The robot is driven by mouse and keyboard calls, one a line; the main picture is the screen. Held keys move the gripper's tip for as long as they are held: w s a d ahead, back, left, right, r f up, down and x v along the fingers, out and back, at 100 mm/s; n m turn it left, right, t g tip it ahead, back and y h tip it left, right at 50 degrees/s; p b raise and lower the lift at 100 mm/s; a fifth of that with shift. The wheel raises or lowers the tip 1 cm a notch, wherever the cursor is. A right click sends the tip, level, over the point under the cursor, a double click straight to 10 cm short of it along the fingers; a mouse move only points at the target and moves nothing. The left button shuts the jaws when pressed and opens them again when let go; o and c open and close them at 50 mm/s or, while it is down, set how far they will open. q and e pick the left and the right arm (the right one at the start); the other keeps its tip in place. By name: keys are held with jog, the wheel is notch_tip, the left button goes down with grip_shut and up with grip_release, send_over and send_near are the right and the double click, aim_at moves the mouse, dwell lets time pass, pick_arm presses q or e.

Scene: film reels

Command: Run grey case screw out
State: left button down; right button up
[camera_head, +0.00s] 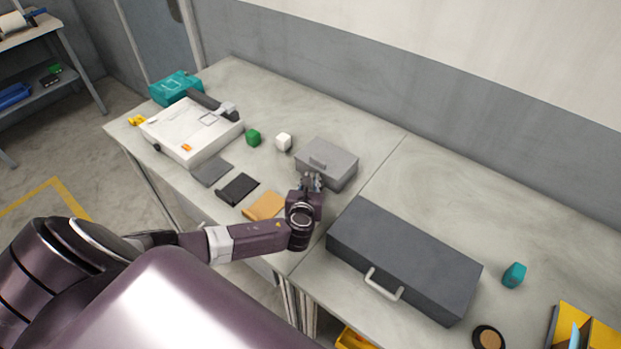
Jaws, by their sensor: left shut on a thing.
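My right gripper is not in view.
A long dark case with a handle (405,258) lies right of my left arm. The worktop behind is clear.

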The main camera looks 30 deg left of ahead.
pick_arm(q)
jog(key=shift+w+r, duration=0.1)
jog(key=c, duration=2.2)
grip_release()
jog(key=shift+o, duration=0.2)
